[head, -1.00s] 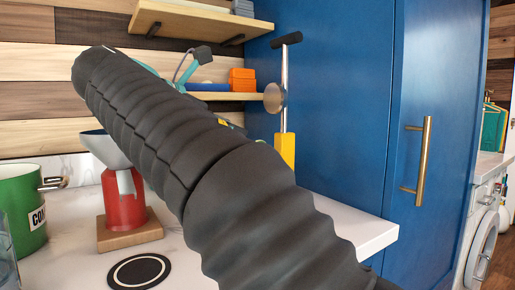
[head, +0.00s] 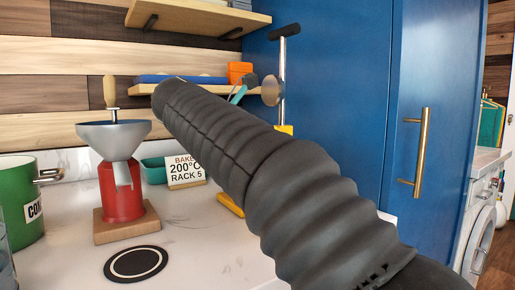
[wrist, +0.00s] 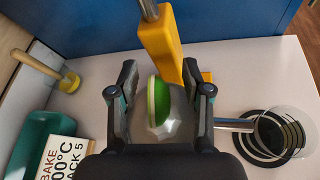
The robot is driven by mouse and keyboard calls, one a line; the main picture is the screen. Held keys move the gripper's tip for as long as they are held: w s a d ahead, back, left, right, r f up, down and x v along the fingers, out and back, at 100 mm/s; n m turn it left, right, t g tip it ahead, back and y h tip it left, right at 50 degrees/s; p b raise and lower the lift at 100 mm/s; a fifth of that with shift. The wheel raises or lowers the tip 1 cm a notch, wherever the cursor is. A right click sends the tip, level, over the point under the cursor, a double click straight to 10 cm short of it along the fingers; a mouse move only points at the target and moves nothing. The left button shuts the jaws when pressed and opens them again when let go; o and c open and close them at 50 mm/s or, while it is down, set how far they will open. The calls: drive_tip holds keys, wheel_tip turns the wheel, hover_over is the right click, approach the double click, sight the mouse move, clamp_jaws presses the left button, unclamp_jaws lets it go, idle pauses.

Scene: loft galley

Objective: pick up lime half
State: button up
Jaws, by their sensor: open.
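The lime half (wrist: 162,102) shows in the wrist view as a green dome with a pale cut rim, tilted on its side. It lies between the two fingers of my gripper (wrist: 159,70), over a pale rounded shape that I cannot identify. My gripper is open, with a finger on each side of the lime half and a visible gap to both. In the head view my arm hides the lime half and nearly all of the gripper.
A yellow stand (wrist: 161,45) with a steel pole rises just beyond the lime half. A clear round vessel (wrist: 285,133) with a metal handle is at right. A teal tray (wrist: 28,140) and a sign (head: 186,171) stand left. A red funnel device (head: 121,190) is farther left.

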drive_tip(key=shift+w+d+f, duration=0.1)
drive_tip(key=shift+w+d, duration=0.05)
drive_tip(key=shift+w, duration=0.1)
clamp_jaws()
